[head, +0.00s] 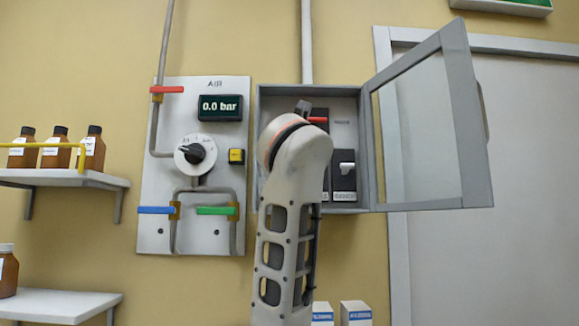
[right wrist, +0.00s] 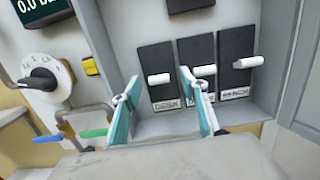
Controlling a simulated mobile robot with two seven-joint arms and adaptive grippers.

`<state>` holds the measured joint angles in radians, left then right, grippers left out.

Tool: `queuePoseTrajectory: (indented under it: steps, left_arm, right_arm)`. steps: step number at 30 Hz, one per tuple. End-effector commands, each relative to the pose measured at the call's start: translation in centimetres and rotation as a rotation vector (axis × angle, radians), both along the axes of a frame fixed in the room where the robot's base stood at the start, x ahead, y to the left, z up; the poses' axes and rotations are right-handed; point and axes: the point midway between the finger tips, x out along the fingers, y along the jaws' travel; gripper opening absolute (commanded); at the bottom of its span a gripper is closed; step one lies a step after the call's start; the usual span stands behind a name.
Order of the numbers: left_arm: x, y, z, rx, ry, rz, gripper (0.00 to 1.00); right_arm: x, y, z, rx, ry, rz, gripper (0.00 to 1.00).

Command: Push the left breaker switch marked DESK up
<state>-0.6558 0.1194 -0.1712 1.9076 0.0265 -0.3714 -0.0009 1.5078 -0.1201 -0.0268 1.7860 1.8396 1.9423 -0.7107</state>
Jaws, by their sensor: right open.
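The DESK breaker switch (right wrist: 166,96) is the left one of three black switches in the right wrist view, with a white lever sticking out around its middle. A middle switch (right wrist: 196,52) and a right switch marked BENCH (right wrist: 236,48) stand beside it with similar white levers. My right gripper (right wrist: 159,76) is open, its two teal fingers on either side of the DESK lever in the picture; I cannot tell whether they touch it. In the head view my right arm hides the left part of the grey breaker box (head: 365,205). My left gripper is not in view.
The box's glazed door (head: 480,130) stands open to the right. Left of the box is the AIR panel (head: 160,225) with a gauge reading 0.0 bar, a dial (head: 196,153) and coloured valve handles. Shelves with brown bottles (head: 55,146) are at far left.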

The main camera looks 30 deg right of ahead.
Motion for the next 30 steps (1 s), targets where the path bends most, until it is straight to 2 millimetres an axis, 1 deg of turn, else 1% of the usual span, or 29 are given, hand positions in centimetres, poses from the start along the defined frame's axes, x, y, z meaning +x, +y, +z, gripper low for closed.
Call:
queuePoseTrajectory:
  steps: [5,12,18,23,30]
  left_arm:
    - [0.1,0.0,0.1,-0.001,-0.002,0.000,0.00]
    - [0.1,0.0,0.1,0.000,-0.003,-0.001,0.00]
    - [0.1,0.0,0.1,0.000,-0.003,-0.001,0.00]
    - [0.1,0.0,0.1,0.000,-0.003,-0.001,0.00]
    - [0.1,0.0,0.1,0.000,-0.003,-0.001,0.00]
  right_arm:
    - [-2.0,1.4,-0.2,0.001,-0.003,0.004,0.44]
    - [-6.2,4.1,-0.7,0.001,-0.004,0.006,0.44]
    - [-8.8,5.6,-1.0,0.000,-0.003,0.004,0.44]
    - [-9.7,6.1,-1.2,0.001,0.000,0.003,0.44]
    - [-9.9,6.1,-1.2,0.001,0.000,0.001,0.44]
